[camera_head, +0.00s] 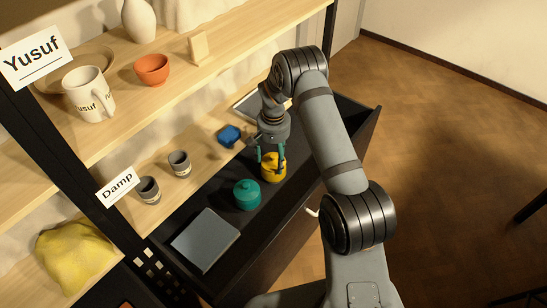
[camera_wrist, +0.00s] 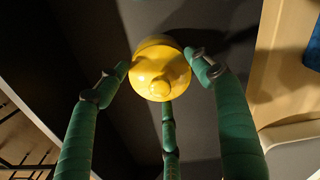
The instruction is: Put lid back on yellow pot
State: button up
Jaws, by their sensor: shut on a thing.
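The yellow pot (camera_head: 273,171) stands in the open black drawer. My gripper (camera_head: 270,157) is right at its top, with green fingers pointing down. In the wrist view, my gripper (camera_wrist: 163,85) has its fingers shut around the yellow lid (camera_wrist: 160,74), whose round knob faces the camera. Yellow also shows just behind the lid's far edge. The lid is over the pot's mouth, in line with it or nearly so. Whether the lid rests on the rim or hangs just above it, I cannot tell; the fingers and lid hide the seam.
A teal lidded pot (camera_head: 247,194) and a flat grey slab (camera_head: 206,239) share the drawer (camera_head: 184,222). On the shelf beside it are a blue object (camera_head: 229,136) and two small grey cups (camera_head: 179,163). The upper shelf holds a mug (camera_head: 88,94) and an orange bowl (camera_head: 152,69).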

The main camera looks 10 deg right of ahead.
jog(key=o, duration=1.2)
jog(key=shift+o, duration=0.3)
jog(key=shift+o, duration=1.4)
jog(key=shift+r, duration=0.15)
jog(key=shift+r+p, duration=2.5)
jog(key=shift+r, duration=0.9)
jog(key=shift+c, duration=0.5)
